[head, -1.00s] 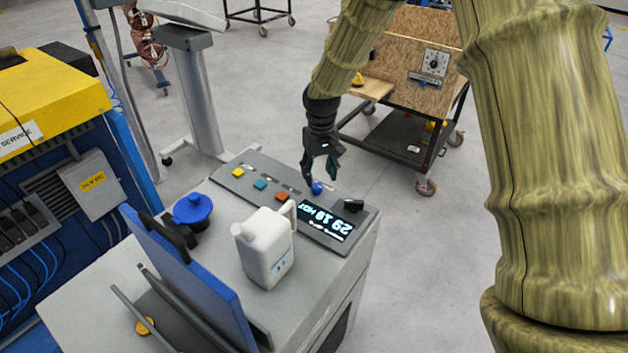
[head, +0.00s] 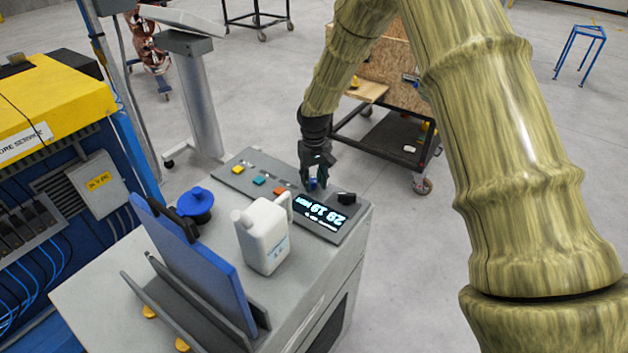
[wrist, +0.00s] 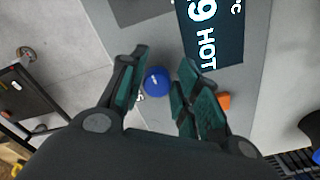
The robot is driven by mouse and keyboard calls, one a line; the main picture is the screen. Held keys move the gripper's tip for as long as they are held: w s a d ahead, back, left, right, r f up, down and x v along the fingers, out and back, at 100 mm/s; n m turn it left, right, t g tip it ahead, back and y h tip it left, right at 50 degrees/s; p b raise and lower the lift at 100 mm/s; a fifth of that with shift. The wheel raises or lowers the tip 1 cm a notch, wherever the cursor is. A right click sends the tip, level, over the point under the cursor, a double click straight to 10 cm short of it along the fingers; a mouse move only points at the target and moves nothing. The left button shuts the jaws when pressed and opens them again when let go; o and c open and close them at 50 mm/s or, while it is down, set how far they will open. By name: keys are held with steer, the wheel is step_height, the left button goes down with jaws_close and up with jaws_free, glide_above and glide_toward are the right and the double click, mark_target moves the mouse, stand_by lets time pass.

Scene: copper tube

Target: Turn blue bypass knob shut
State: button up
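The blue bypass knob (wrist: 157,81) is a small round knob on the grey control panel (head: 240,178), at the panel's far edge beside the display. In the head view it shows only as a small blue spot (head: 313,184) between the fingers. My gripper (wrist: 160,86) is open with its green-padded fingers on either side of the knob. In the head view my gripper (head: 315,180) points down over the panel.
A lit display (head: 322,214) reading HOT and a black knob (head: 347,198) lie close by. A white jug (head: 264,237) stands in front, beside a blue-lidded part (head: 195,205). A wooden-topped cart (head: 380,120) is behind.

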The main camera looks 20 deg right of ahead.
steer(key=shift+w+f, duration=0.6)
steer(key=shift+f, duration=0.05)
steer(key=c, duration=0.4)
steer(key=shift+s, duration=0.1)
steer(key=shift+m, duration=0.3)
steer(key=m, duration=0.2)
steer(key=shift+s+m+b, duration=0.1)
steer(key=shift+m+b, duration=0.2)
steer(key=shift+m, duration=0.1)
steer(key=m, duration=0.5)
steer(key=shift+a+f, duration=0.1)
steer(key=shift+a, duration=0.05)
steer(key=m, duration=0.4)
steer(key=shift+m, duration=0.4)
steer(key=shift+a+m, duration=0.15)
steer(key=shift+m, duration=2.15)
